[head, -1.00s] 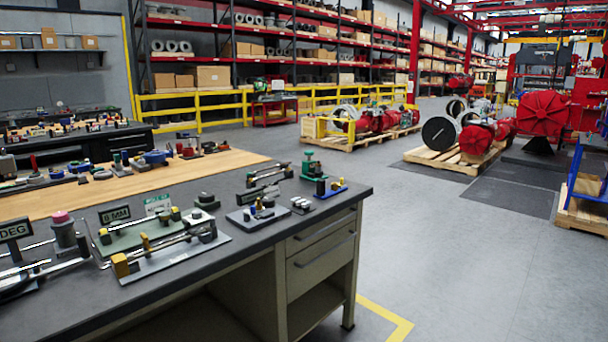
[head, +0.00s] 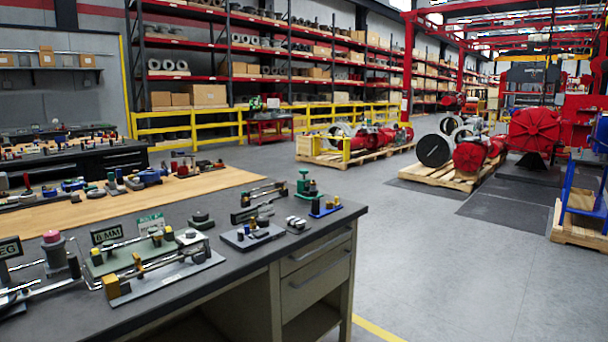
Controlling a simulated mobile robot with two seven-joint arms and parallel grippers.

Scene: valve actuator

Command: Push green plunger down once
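A small green upright fixture (head: 304,183) with a dark green base stands near the far right corner of the grey bench top (head: 225,250). It looks like the green plunger, but it is too small to tell its parts or how high the plunger sits. Another small dark piece with a green top (head: 111,179) stands farther back on the left, on the wooden top. Neither of my grippers is in view.
A blue-based fixture (head: 324,206), a grey plate with small parts (head: 252,236) and a long rod fixture (head: 165,275) sit on the bench. Drawers (head: 318,285) are under its right end. Grey floor (head: 450,270) is open to the right, before the pallets.

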